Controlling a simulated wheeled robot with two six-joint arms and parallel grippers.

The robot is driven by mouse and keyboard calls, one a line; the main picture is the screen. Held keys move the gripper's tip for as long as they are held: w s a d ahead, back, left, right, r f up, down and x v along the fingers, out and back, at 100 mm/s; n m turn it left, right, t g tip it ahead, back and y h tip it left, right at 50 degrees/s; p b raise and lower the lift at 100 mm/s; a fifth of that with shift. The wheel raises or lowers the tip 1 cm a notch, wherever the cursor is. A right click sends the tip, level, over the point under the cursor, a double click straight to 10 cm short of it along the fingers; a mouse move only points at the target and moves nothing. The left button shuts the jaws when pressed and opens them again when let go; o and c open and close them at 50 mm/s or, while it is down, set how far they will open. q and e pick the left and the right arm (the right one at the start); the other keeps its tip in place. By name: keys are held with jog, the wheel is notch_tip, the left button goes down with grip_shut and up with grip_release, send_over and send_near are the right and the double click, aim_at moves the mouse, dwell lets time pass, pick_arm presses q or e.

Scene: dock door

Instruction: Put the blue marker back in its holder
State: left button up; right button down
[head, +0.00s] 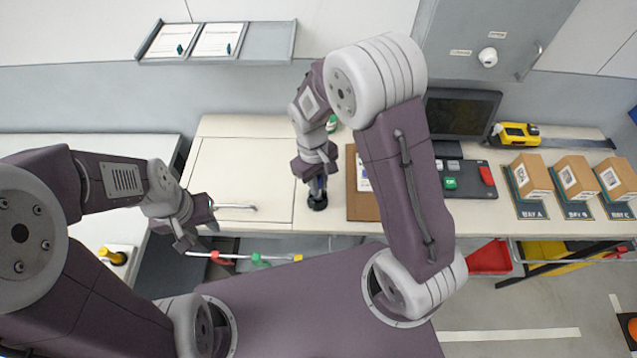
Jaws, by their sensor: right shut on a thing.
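My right gripper (317,174) points down over the bench, shut on the blue marker. Only a small bluish part of the marker (317,184) shows between the fingers; the rest is hidden. A small round black holder (317,202) stands on the bench directly below the gripper. The marker's lower end is at the holder's mouth, but I cannot tell how far in it is. My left gripper (196,236) is open and empty, in front of the bench's front edge at the left.
A brown clipboard (361,208) lies just right of the holder. A green-and-white item (332,124) is behind the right gripper. Further right are a monitor (460,112), a dark panel with buttons (466,184) and several boxes on bay pads. A rail with coloured clips (261,260) runs along the front.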

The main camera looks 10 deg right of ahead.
jog(key=shift+f+b, duration=0.4)
jog(key=shift+f, duration=0.3)
jog(key=c, duration=1.3)
grip_release()
jog(key=shift+o, duration=0.2)
jog(key=r, duration=0.3)
jog(key=r+b, duration=0.1)
jog(key=r, duration=0.2)
jog(key=w+r, duration=0.1)
jog(key=r, duration=0.2)
jog(key=shift+a, duration=0.2)
